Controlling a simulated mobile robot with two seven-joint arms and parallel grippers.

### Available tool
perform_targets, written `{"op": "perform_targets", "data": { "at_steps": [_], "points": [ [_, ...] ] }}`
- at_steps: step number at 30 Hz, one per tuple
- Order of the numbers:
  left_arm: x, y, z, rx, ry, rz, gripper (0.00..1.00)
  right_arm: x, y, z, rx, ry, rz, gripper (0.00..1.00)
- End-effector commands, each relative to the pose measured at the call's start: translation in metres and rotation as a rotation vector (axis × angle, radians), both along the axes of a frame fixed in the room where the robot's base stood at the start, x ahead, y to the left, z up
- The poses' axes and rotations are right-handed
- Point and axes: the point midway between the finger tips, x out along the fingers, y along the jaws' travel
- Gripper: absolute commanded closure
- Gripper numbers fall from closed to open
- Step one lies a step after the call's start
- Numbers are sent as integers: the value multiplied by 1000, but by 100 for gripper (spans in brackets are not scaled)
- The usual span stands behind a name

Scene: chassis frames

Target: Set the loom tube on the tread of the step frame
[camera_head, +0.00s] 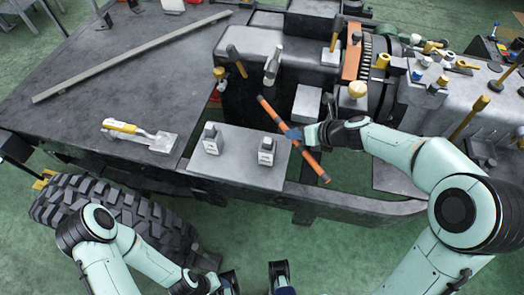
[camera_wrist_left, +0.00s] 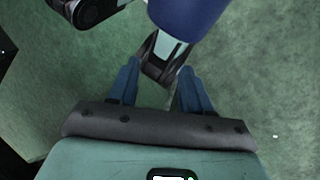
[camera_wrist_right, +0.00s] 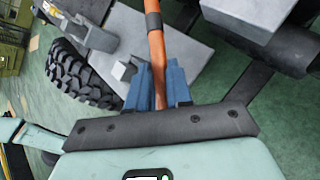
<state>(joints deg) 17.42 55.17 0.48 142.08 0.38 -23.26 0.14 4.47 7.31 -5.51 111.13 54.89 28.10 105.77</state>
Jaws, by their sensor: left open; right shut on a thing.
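The loom tube looks to be the orange tube with dark bands (camera_head: 267,107), held slanting in the air by my right gripper (camera_head: 294,134). In the right wrist view the tube (camera_wrist_right: 155,45) passes between the closed fingers (camera_wrist_right: 158,80). The tread looks to be the flat grey plate (camera_head: 236,152) of the step frame. The tube crosses in front of the plate's right edge; I cannot tell how high it hangs. My left gripper (camera_wrist_left: 158,78) is open and empty over the green floor, low near my body.
A yellow-handled tool (camera_head: 122,127) and a long bar (camera_head: 130,58) lie on the dark deck to the left. A big tyre (camera_head: 125,205) is below. Machinery with yellow knobs (camera_head: 357,90) crowds the right.

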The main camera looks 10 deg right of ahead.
Motion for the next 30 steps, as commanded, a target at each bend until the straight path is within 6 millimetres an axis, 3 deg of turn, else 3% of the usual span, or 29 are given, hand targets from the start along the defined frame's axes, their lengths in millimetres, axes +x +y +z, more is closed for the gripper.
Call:
{"op": "perform_targets", "data": {
  "at_steps": [6,14,19,24,30],
  "points": [
    [6,0,-18,3,-22,6,51,0,-1,-36,0,3,-2,100],
    [13,1,-31,7,-46,11,51,0,0,-63,0,2,-2,100],
    [28,6,-49,24,-89,26,51,0,0,-92,0,3,-1,100],
    [41,12,-56,41,-123,40,51,0,0,-100,-1,0,-1,100],
    [41,12,-54,41,-124,40,51,0,0,-98,-1,-1,0,100]
  ]
}}
